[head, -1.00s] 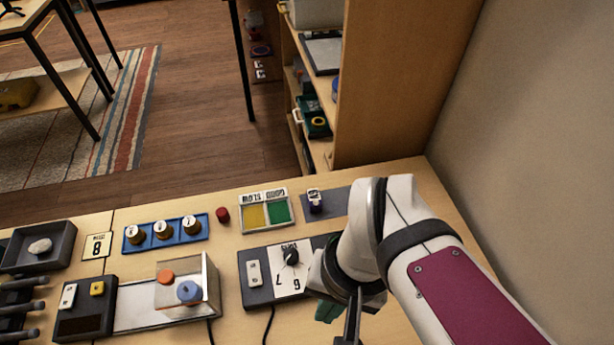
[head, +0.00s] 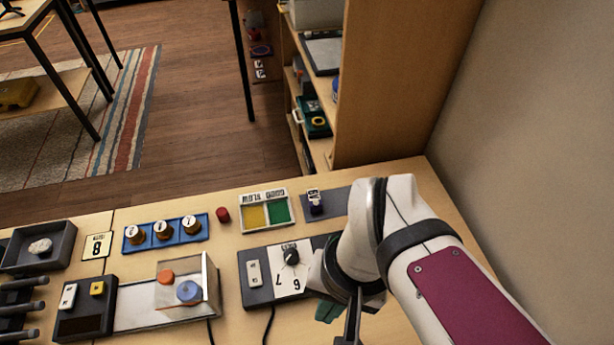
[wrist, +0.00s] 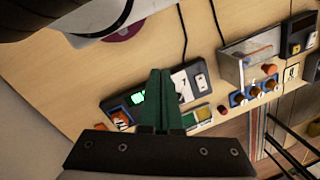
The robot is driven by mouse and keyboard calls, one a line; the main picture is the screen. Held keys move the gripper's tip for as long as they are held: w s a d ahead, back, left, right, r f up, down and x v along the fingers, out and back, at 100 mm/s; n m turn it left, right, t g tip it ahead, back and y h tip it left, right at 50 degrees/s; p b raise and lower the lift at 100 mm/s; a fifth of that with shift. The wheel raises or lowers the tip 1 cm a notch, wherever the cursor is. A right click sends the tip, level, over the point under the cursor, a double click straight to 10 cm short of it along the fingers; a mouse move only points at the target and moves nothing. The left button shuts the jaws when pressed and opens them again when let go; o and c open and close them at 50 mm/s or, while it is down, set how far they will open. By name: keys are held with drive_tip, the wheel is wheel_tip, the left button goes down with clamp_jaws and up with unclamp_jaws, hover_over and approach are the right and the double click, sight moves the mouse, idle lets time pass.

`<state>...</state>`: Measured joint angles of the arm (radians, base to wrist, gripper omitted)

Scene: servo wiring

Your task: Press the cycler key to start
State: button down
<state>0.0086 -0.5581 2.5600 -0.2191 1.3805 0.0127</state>
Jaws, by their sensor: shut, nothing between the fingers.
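My gripper (wrist: 160,74) has its green fingers shut and empty, in front of a dark grey box in the wrist view. In the head view a bit of green finger (head: 327,311) shows below my wrist. That box (head: 257,298) carries a black dial (head: 291,256) on a white scale and a white key (head: 254,273); its right part is hidden by my arm. A lit green display (wrist: 138,97) shows on it in the wrist view. A second dark box (head: 100,325) at left has a white key (head: 68,296), a yellow key (head: 97,288) and a dark window. I cannot read which is the cycler.
A clear-sided block (head: 207,282) with orange and blue discs stands between the boxes. Behind are a blue rack (head: 152,247) with several brass-coloured pieces, a red cylinder (head: 222,214) and a yellow-green tray (head: 264,227). A wall is at right. Cables run off the front.

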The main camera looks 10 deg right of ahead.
idle(0.4)
drive_tip(key=w+d+f+m+t+y, duration=0.2)
drive_tip(key=w+d+f+m+y, duration=0.1)
drive_tip(key=w+m, duration=0.6)
drive_tip(key=w+d+f+m+t+y, duration=0.2)
drive_tip(key=w+d+m, duration=0.4)
drive_tip(key=m, duration=1.1)
drive_tip(key=w+f+y, duration=0.1)
drive_tip(key=w+f, duration=0.1)
drive_tip(key=w, duration=0.1)
drive_tip(key=shift+w+d+f+y, duration=0.15)
drive_tip(key=shift+d+f+y, duration=0.05)
drive_tip(key=shift+y, duration=0.1)
drive_tip(key=shift+f, duration=4.4)
drive_tip(key=shift+f, duration=0.4)
